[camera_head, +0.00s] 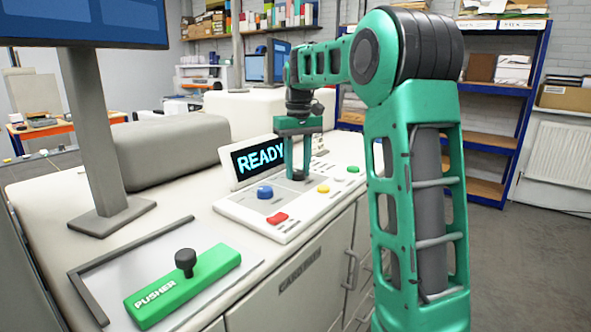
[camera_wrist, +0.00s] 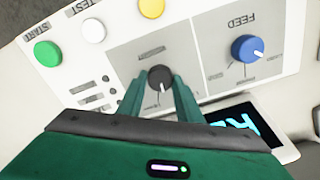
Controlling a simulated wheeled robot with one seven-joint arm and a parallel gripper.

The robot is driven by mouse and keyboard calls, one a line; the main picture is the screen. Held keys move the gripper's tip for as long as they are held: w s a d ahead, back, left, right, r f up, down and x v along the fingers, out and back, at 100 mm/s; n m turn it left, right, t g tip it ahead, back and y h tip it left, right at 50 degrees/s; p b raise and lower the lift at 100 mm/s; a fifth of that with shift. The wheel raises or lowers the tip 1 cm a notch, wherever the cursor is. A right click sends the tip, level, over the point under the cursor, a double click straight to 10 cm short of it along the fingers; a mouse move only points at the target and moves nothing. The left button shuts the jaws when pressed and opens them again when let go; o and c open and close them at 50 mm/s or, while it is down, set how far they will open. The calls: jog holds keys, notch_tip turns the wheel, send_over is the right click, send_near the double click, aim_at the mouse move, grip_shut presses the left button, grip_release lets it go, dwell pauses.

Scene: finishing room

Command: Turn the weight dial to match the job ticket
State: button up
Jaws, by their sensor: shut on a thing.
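A dark round dial (camera_wrist: 160,76) with a white pointer line sits on a grey patch of the control panel (camera_wrist: 205,78). Small marks and lettering around it are too small to read. My gripper (camera_wrist: 160,88) is shut on this dial, with one green finger on each side. In the head view my gripper (camera_head: 299,174) reaches down onto the panel, and the dial (camera_head: 299,178) shows only partly between the fingertips. The display (camera_head: 258,160) reads READY. I cannot make out a job ticket in either view.
A blue FEED knob (camera_wrist: 247,48) is beside the dial. A red button (camera_head: 278,217), yellow button (camera_head: 323,189), white TEST button (camera_wrist: 93,31) and green START button (camera_wrist: 47,54) lie around. A green PUSHER block (camera_head: 183,285) and a monitor stand (camera_head: 95,130) are at left.

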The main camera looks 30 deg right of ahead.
aim_at(297, 172)
jog(key=m, duration=0.4)
jog(key=shift+m, duration=0.3)
jog(key=shift+a, duration=0.1)
jog(key=o, duration=1)
jog(key=shift+r, duration=0.1)
notch_tip(297, 172, up, 11)
jog(key=shift+w+f, duration=0.1)
jog(key=shift+f, duration=0.1)
